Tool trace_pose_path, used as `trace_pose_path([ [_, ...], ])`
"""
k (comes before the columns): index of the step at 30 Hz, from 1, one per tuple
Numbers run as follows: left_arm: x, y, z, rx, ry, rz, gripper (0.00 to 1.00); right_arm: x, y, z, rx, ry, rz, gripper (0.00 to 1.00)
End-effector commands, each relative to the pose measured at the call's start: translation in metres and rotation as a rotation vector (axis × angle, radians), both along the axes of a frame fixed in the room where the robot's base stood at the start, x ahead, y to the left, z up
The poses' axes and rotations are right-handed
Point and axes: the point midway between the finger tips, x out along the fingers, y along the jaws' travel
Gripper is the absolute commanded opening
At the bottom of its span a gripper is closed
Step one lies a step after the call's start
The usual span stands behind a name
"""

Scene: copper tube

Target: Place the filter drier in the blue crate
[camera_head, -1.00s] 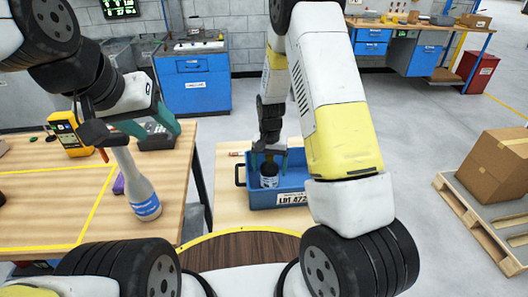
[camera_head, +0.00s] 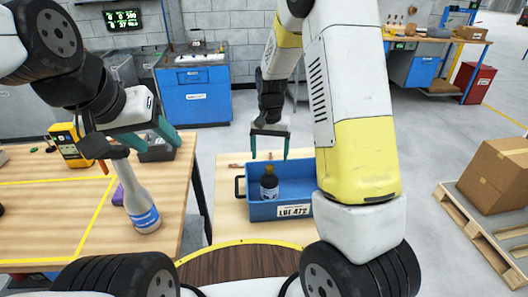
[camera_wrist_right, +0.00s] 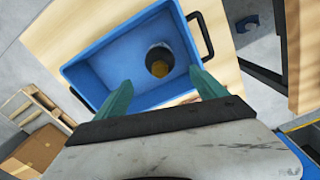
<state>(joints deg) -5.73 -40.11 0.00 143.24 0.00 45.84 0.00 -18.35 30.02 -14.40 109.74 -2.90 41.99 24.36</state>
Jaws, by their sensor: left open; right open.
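The filter drier, a dark cylinder with a pale label and a brownish-yellow end (camera_head: 269,184), stands in the left part of the blue crate (camera_head: 290,211). In the right wrist view the drier (camera_wrist_right: 159,60) is near one inner wall of the crate (camera_wrist_right: 98,94), its yellowish end facing the camera. My right gripper (camera_head: 269,156) is open and empty above the crate, with its fingertips apart from the drier. Its teal fingers also show in the right wrist view (camera_wrist_right: 158,85). My left gripper (camera_head: 132,142) is open over the left table, close to the grey-white bottle's neck.
The grey-white bottle with a blue label (camera_head: 141,206) stands on the left wooden table (camera_head: 50,217). A yellow meter (camera_head: 69,146) and a dark bin (camera_head: 158,150) are farther back there. The crate has a black side handle (camera_head: 239,187). A cardboard box (camera_head: 496,175) sits on a pallet at right.

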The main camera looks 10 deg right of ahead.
Motion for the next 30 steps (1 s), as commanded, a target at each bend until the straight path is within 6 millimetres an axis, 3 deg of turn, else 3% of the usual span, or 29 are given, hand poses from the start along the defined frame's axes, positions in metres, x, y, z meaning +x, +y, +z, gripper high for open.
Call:
trace_pose_path([
  [5, 0.0, 0.0, 0.0, 0.0, 0.0, 0.0, 0.54, -0.004, -0.002, 0.022, 0.016, -0.018, 0.004, 0.82],
  [11, 0.0, 0.0, 0.0, 0.0, 0.0, 0.0, 0.54, -0.035, -0.01, 0.089, 0.089, -0.113, 0.05, 0.82],
  [15, 0.0, 0.0, 0.0, 0.0, 0.0, 0.0, 0.54, -0.071, -0.016, 0.14, 0.133, -0.206, 0.106, 0.82],
  [21, 0.0, 0.0, 0.0, 0.0, 0.0, 0.0, 0.54, -0.132, -0.025, 0.193, 0.159, -0.348, 0.192, 0.82],
  [25, 0.0, 0.0, 0.0, 0.0, 0.0, 0.0, 0.54, -0.172, -0.029, 0.214, 0.151, -0.439, 0.247, 0.82],
  [30, 0.0, 0.0, 0.0, 0.0, 0.0, 0.0, 0.54, -0.212, -0.032, 0.225, 0.124, -0.528, 0.302, 0.82],
])
